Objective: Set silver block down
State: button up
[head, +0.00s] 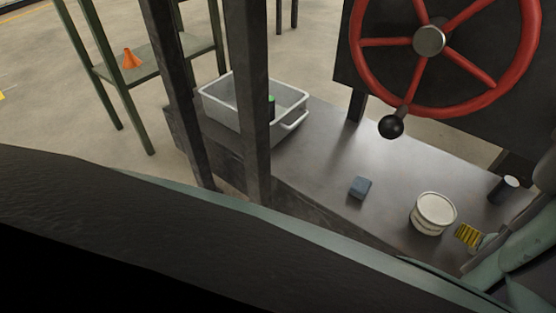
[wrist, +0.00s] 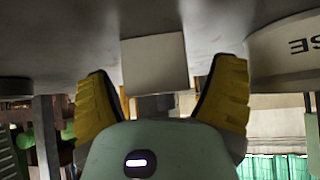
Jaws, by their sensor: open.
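A pale silver-grey block (wrist: 155,62) rests on the dark metal table in the wrist view, between the tips of my gripper (wrist: 164,68). The yellow fingers stand apart with a visible gap on each side of the block, so the gripper is open and not holding it. In the head view my gripper (head: 468,235) is low over the table at the right, beside the round white tub. I cannot pick the silver block out clearly in the head view.
The white tub (head: 435,212), a blue-grey block (head: 360,187) and a dark cylinder (head: 503,189) stand on the table (head: 310,165). A red handwheel (head: 485,83) and dark posts (head: 250,100) rise nearby. Table space left of the blue-grey block is clear.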

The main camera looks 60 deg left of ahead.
jog(key=p+v, duration=0.7)
jog(key=v, duration=0.5)
jog(key=shift+r, duration=0.15)
dwell(0.3)
